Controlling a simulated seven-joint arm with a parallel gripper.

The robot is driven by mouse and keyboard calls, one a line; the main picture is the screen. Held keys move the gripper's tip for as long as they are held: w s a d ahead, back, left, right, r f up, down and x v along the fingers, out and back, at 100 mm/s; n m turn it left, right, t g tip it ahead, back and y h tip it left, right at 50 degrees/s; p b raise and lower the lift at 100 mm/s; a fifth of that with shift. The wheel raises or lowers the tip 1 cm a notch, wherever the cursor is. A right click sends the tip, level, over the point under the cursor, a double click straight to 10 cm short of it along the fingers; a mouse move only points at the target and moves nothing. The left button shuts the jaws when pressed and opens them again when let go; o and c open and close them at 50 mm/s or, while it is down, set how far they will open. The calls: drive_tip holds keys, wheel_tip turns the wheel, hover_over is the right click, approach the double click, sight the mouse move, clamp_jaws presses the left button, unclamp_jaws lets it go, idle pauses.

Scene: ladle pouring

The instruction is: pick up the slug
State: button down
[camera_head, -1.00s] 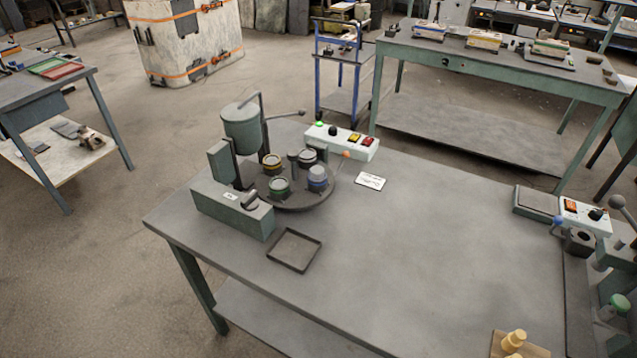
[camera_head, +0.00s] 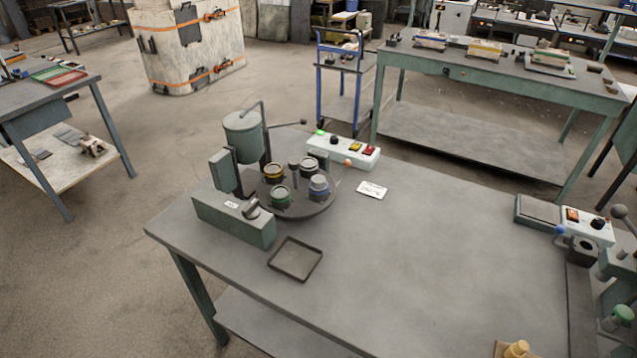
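I cannot single out the slug with certainty. A small grey metal cylinder (camera_head: 252,208) lies tilted on the end of the long green block at the front of the bench machine, and I cannot tell whether it is the slug. A round dark turntable (camera_head: 300,209) behind it carries several lidded pots, among them a yellow-banded pot (camera_head: 273,174), a green pot (camera_head: 281,195) and a blue pot (camera_head: 319,187). A green canister (camera_head: 243,136) stands above the turntable's left side. A shallow dark tray (camera_head: 295,259) lies empty in front. My gripper is not in view.
The grey table (camera_head: 430,245) is clear across its middle. A white control box (camera_head: 343,150) and a white card (camera_head: 372,190) lie behind and right of the turntable. At the right edge are a control box (camera_head: 587,226) and other equipment.

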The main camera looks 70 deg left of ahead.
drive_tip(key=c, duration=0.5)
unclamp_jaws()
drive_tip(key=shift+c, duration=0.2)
